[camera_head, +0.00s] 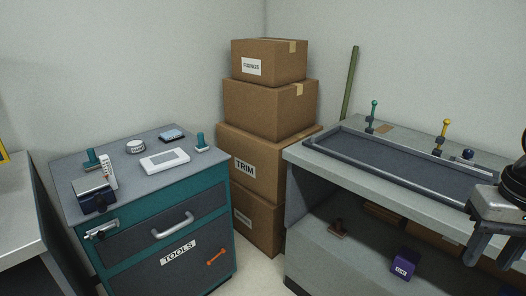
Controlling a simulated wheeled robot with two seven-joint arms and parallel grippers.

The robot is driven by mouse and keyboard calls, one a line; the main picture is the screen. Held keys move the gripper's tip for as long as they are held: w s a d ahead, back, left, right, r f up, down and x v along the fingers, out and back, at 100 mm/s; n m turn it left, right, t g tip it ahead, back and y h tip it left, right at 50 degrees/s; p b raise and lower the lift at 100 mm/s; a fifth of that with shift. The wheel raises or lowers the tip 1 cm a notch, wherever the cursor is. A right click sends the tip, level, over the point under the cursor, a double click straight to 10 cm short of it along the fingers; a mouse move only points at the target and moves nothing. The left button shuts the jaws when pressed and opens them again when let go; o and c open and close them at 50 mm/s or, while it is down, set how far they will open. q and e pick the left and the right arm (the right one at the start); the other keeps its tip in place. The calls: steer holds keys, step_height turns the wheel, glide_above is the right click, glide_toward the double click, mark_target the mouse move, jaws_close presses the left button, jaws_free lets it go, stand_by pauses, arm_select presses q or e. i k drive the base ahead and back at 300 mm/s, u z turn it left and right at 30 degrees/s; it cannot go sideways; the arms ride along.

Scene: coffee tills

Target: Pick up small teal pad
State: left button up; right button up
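A small flat pad (172,135) with a blue-teal top and dark edge lies at the back of the grey top of the teal tool cabinet (150,228). It is the likeliest small teal pad, though its exact colour is hard to tell at this size. My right gripper (490,250) hangs at the right edge, fingers down and apart, with nothing seen between them. It is in front of the right workbench and far from the pad. My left gripper is not in view.
Stacked cartons (268,107) stand between cabinet and workbench (300,154). A purple box (404,263) sits on the workbench's lower shelf.

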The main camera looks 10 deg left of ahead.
mark_target(202, 147)
steer(key=z, duration=0.2)
steer(key=i, duration=1.05)
steer(key=u, duration=1.25)
steer(key=i, duration=1.25)
steer(key=u, duration=1.3)
